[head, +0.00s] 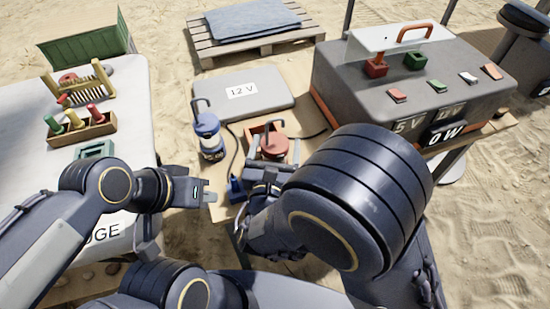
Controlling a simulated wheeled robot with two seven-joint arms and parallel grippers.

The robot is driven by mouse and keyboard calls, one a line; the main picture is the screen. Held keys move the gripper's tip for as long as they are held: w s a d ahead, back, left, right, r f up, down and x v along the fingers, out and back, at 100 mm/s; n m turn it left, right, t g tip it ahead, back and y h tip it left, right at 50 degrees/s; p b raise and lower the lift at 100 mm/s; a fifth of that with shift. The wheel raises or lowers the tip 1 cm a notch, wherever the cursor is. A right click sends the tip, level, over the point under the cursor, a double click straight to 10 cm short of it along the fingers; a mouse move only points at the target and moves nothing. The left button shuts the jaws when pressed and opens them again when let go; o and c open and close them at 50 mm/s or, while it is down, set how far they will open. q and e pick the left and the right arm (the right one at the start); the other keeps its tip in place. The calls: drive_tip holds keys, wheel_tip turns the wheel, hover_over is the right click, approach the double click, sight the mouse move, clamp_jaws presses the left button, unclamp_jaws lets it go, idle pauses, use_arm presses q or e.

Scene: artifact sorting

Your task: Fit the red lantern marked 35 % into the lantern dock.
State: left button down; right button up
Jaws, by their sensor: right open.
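A red lantern (276,145) with a dark hook handle stands on the small wooden table, against a low orange-brown box-like part (257,130) that may be the lantern dock. I cannot tell whether the lantern is seated in it, and no percentage is readable. A blue lantern (208,135) stands upright to its left. My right gripper (268,160) is open at the near side of the red lantern; contact is unclear. My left gripper (212,191) is at the table's near left, apart from both lanterns, and its jaw gap is unclear.
A grey case marked 12 V (262,92) lies behind the lanterns. A blue plug-like piece (236,188) with a cable is between my grippers. A grey console (385,85) with coloured blocks stands at right. A white table (135,110) with tool racks is at left.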

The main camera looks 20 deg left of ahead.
drive_tip(key=shift+w, duration=0.3)
drive_tip(key=c, duration=1)
drive_tip(key=shift+c, duration=1)
drive_tip(key=shift+r, duration=0.15)
